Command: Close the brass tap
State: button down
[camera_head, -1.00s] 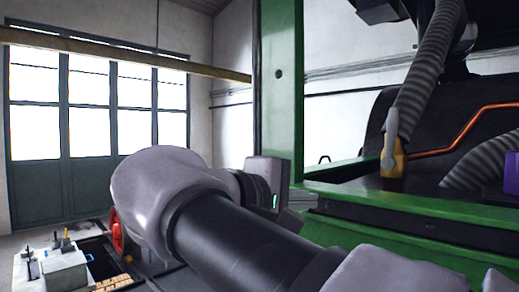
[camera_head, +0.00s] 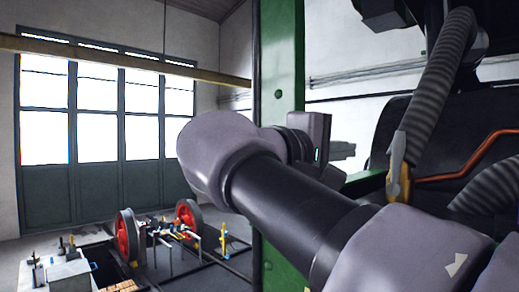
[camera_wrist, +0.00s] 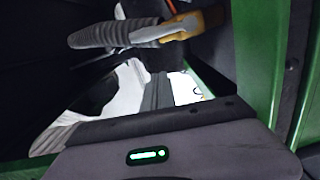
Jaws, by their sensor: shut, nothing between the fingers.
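The brass tap (camera_head: 397,160), a yellow-brown body with a grey lever, sits at the lower end of a ribbed grey hose at the right of the head view. In the wrist view the tap (camera_wrist: 190,22) shows at the top, with its grey lever and the hose running left. My gripper (camera_head: 345,151) is shut and empty, to the left of the tap in the head view and apart from it in the picture. I cannot tell the depth between them, nor how far the lever is turned. My fingertips are not clear in the wrist view.
A green post (camera_head: 278,75) stands behind my arm. A dark boiler with an orange-copper pipe (camera_head: 470,170) is at the right. Red wheels (camera_head: 128,235) on a frame and a grey block (camera_head: 68,272) stand on the floor at the left. Tall windowed doors (camera_head: 95,130) are behind.

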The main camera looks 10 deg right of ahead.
aim_at(397, 161)
jog(key=d, duration=0.6)
jog(key=shift+d+f, duration=0.15)
jog(key=shift+d, duration=0.15)
